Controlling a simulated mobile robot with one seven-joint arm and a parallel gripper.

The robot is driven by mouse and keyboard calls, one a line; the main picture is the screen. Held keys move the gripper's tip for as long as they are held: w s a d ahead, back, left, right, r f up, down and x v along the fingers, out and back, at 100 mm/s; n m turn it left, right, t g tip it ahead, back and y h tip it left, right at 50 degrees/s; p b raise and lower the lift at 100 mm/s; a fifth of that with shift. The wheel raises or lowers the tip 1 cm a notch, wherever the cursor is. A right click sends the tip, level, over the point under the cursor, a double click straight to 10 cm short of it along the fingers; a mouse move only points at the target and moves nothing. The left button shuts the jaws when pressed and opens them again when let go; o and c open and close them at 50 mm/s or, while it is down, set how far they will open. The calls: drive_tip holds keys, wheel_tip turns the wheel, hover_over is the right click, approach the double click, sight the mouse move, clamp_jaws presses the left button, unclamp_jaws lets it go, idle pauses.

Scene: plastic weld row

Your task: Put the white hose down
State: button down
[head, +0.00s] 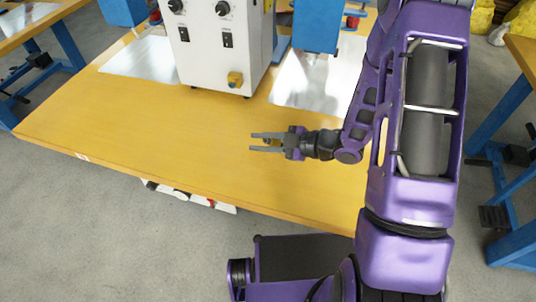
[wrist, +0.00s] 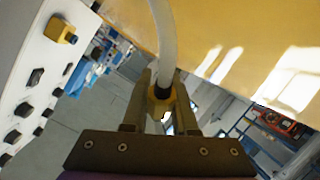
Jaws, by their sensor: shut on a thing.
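The white hose (wrist: 164,35) comes down from the top edge of the wrist view and ends in a black collar and a yellow fitting between my fingers. My gripper (wrist: 160,98) is shut on the hose at this end. In the head view my gripper (head: 265,143) is over the yellow table (head: 150,130), its fingers pointing left. I cannot make out the hose there, and its far end is out of view. How high the gripper is above the table is hard to tell.
A white machine box (head: 215,45) with knobs and a yellow fitting (head: 235,79) stands behind my gripper. Shiny metal plates (head: 145,58) lie on both sides of it. The table's front left is clear. Something white (head: 190,197) shows below the front edge.

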drive_tip(key=c, duration=0.9)
unclamp_jaws()
drive_tip(key=shift+o, duration=0.2)
drive_tip(key=s+a+r+p, duration=0.2)
drive_tip(key=s+a+r, duration=0.1)
drive_tip(key=a+r, duration=0.2)
drive_tip(key=shift+s+p, duration=0.3)
drive_tip(key=shift+p, duration=0.1)
drive_tip(key=shift+r, duration=0.1)
wheel_tip(320, 180, up, 8)
drive_tip(key=s+a+p, duration=0.1)
drive_tip(key=a+p, duration=0.1)
drive_tip(key=p, duration=0.3)
drive_tip(key=shift+s+p, duration=0.15)
drive_tip(key=shift+p, duration=0.15)
